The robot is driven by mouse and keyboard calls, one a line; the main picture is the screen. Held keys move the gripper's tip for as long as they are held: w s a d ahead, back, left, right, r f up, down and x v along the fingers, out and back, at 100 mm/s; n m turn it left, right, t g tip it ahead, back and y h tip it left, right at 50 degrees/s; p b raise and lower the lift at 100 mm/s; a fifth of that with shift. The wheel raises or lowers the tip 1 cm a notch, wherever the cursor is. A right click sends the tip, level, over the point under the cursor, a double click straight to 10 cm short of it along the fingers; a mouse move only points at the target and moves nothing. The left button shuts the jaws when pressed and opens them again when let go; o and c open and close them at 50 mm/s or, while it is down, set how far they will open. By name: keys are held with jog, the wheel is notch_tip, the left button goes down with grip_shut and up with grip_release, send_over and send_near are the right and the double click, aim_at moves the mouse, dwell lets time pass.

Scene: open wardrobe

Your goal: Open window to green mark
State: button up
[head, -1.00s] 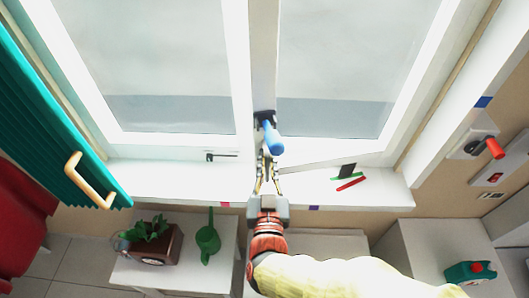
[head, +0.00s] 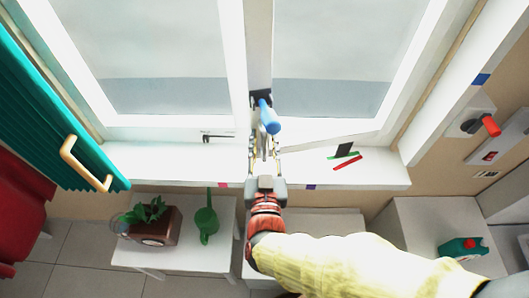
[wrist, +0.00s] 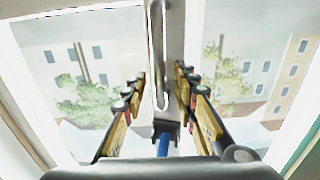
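The window's blue handle (head: 268,117) hangs on the middle frame post, on a dark mount. The right sash (head: 335,128) appears slightly ajar, its lower edge slanting against the sill. My gripper (head: 264,148) is just below the handle in the head view. Its fingers are open and spread apart. In the wrist view the blue handle (wrist: 163,146) shows low between the fingers (wrist: 165,100), with no clear contact. On the sill to the right are a short green mark (head: 343,156), a red mark (head: 348,162) and a small black piece (head: 345,149).
The white sill (head: 170,165) carries a small dark latch piece (head: 219,137) at left. Below stand a table with a potted plant (head: 152,220) and green watering can (head: 206,219). A teal shutter (head: 50,115) is at left, a red-handled switch (head: 489,125) at right.

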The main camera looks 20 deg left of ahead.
jog(key=v, duration=1.1)
jog(key=shift+s+d, duration=0.15)
jog(key=shift+s, duration=0.2)
jog(key=shift+r, duration=0.1)
